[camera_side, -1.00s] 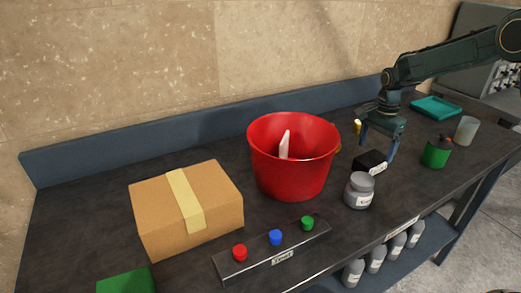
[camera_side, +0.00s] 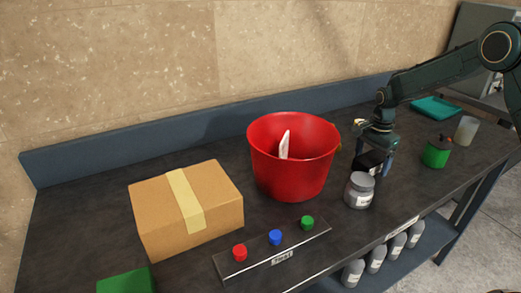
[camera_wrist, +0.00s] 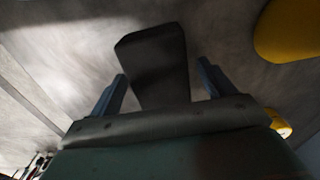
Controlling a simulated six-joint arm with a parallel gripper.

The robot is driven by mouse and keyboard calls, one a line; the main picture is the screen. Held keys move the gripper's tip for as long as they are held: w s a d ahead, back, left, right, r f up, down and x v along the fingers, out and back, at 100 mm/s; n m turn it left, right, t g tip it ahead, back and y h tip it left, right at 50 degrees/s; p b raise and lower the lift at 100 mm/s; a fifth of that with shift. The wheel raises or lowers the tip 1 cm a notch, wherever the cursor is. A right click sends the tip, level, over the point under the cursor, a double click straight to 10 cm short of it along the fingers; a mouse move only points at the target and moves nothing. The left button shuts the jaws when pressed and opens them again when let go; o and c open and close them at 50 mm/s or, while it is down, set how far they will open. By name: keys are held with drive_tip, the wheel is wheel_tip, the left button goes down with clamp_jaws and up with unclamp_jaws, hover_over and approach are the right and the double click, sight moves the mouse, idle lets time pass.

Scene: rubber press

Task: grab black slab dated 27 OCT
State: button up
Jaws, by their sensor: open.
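The black slab (camera_side: 369,162) lies on the dark bench to the right of the red bucket, behind a grey jar. In the wrist view the black slab (camera_wrist: 155,65) lies between the two fingers. My gripper (camera_side: 374,168) is low over the slab, its fingers on either side of it. In the wrist view my gripper (camera_wrist: 160,88) is open, with gaps between the slab and the fingers. The gripper partly hides the slab in the side view.
The red bucket (camera_side: 292,170) holds a white object. The grey jar (camera_side: 359,191) stands close in front of the slab. A green bottle (camera_side: 436,154), clear cup (camera_side: 466,130) and teal tray (camera_side: 435,107) are to the right. A cardboard box (camera_side: 186,210) and button panel (camera_side: 272,250) are at left.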

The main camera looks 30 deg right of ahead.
sight(372, 158)
drive_tip(key=c, duration=1.3)
drive_tip(key=shift+r, duration=0.2)
wheel_tip(372, 158, up, 20)
drive_tip(key=shift+f, duration=0.15)
